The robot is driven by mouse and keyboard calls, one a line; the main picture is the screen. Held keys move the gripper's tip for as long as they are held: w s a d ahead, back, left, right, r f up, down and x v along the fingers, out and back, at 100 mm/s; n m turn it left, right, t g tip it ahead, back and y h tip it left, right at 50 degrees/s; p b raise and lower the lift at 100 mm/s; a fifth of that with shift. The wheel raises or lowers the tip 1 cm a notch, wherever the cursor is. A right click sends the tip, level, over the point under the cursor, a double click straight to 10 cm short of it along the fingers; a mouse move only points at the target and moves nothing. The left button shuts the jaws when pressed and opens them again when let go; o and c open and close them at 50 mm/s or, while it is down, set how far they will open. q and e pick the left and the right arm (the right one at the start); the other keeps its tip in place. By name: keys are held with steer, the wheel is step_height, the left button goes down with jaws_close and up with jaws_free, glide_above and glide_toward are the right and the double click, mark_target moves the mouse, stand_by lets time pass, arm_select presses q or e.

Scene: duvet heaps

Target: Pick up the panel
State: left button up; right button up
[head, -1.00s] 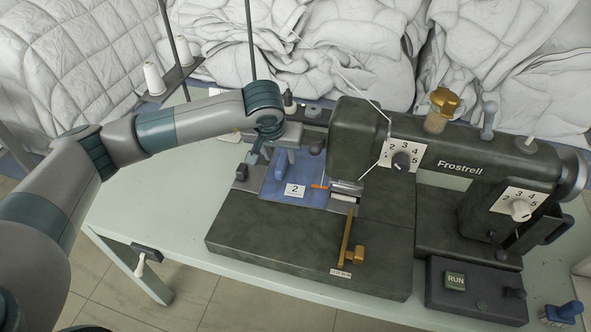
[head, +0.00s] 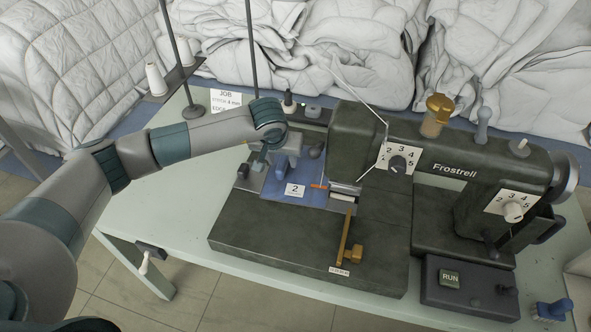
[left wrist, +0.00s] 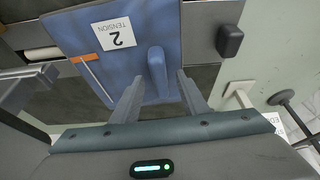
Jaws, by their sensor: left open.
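The blue panel (head: 314,196) lies flat on the dark bed of the sewing machine, left of the needle area. It bears a white label with a 2, which reads "TENSION 2" in the left wrist view, where the panel (left wrist: 75,28) fills the upper middle. A blue upright grip (left wrist: 156,68) stands on the panel. My left gripper (head: 259,166) is open at the panel's far left side. In the left wrist view its fingertips (left wrist: 160,80) lie either side of the grip, with gaps showing. My right gripper is not in view.
The Frostrell machine (head: 455,165) stands right of the panel, with a brass lever (head: 346,240) in front. A RUN box (head: 450,279) is at lower right. Thread stands and a job sheet (head: 228,98) are behind. White duvets heap beyond the table (head: 140,215).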

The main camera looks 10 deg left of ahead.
arm_select(q)
jaws_close()
steer(key=shift+r, duration=0.1)
